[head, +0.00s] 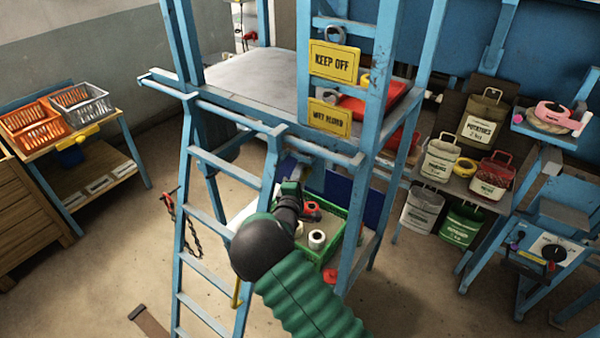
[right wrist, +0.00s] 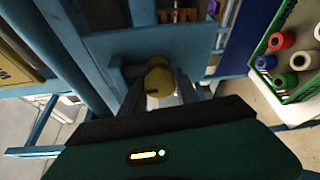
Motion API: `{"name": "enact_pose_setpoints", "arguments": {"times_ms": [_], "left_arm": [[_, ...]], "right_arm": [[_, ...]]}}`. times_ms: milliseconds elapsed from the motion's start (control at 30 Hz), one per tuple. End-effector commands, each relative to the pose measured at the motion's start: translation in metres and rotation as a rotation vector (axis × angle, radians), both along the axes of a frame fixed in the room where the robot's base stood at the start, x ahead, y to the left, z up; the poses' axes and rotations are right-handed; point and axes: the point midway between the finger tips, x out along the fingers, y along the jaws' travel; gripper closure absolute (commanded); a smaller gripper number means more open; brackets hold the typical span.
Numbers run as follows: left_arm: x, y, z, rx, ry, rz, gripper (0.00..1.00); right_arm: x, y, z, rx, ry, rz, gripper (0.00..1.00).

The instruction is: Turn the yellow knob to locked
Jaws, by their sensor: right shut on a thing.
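In the right wrist view the yellow knob (right wrist: 159,77) sits on a blue metal plate of the frame, with a small dark mark on it. My right gripper (right wrist: 162,88) reaches straight at it, and its two grey fingers are shut on the knob, one on either side. The knob's markings are too small to read, so I cannot tell its setting. In the head view my right gripper (head: 291,190) is by the blue stand beside the ladder, and the knob is hidden there. My left gripper is not in view.
A blue ladder (head: 209,212) stands just left of my right arm. A green crate (head: 333,240) with spools lies close by; it also shows in the right wrist view (right wrist: 303,92). Yellow signs (head: 333,62) hang above.

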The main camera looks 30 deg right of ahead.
Motion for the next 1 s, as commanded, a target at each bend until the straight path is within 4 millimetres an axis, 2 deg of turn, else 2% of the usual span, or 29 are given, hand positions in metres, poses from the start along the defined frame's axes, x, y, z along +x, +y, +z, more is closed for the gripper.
{"name": "enact_pose_setpoints", "arguments": {"times_ms": [533, 567, 600, 700, 1000], "left_arm": [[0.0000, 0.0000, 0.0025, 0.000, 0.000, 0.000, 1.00], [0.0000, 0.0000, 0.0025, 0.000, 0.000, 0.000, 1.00], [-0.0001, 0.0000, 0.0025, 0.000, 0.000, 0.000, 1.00], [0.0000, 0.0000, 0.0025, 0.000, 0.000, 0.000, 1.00], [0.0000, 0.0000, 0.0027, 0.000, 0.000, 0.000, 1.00]], "right_arm": [[0.0006, 0.0003, -0.0003, -0.010, 0.023, 0.002, 1.00], [0.0006, 0.0003, -0.0003, -0.010, 0.023, 0.002, 0.58], [0.0005, 0.0004, -0.0003, -0.010, 0.023, 0.001, 0.53], [0.0002, 0.0002, -0.0001, -0.009, 0.022, 0.001, 0.41], [-0.0013, -0.0002, 0.0006, -0.008, 0.020, 0.000, 0.41]]}}
